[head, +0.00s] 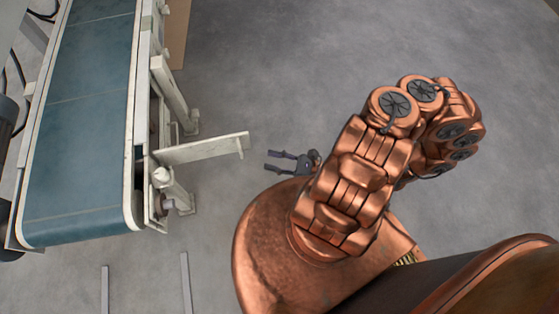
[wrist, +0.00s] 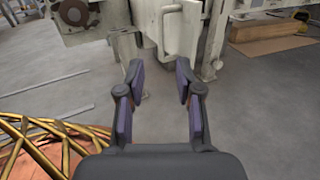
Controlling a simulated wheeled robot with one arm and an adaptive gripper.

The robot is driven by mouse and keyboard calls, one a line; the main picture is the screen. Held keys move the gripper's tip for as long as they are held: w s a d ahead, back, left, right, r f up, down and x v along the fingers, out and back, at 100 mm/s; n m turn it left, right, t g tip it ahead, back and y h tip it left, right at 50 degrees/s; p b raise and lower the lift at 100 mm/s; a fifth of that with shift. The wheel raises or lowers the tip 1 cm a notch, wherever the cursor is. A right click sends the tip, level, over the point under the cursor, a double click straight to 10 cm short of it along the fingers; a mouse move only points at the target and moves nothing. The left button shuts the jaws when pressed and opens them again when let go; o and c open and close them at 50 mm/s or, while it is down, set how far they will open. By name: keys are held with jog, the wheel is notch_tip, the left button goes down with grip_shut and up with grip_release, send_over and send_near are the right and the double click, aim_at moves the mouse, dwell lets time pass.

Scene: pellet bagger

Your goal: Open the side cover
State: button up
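A pale, flat panel (head: 205,148), which looks like the side cover, sticks out to the right from the conveyor's side frame in the head view. In the wrist view a pale panel (wrist: 158,28), likely the same one, stands beyond the fingers near the top centre. My gripper (head: 270,160) is a short gap to the right of the panel's free end, with its fingers pointing left. In the wrist view my gripper (wrist: 160,65) is open, with nothing between its fingers. The panel's hinge side is not clear in either view.
The conveyor with a blue-green belt (head: 85,110) stands at the left, with pale legs (head: 183,198) near the panel. Thin metal bars (head: 186,283) show on the floor side. A brown wooden block (wrist: 270,32) lies at the right. Grey floor (head: 270,60) is open beyond the panel.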

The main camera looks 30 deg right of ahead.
jog(key=shift+v, duration=0.85)
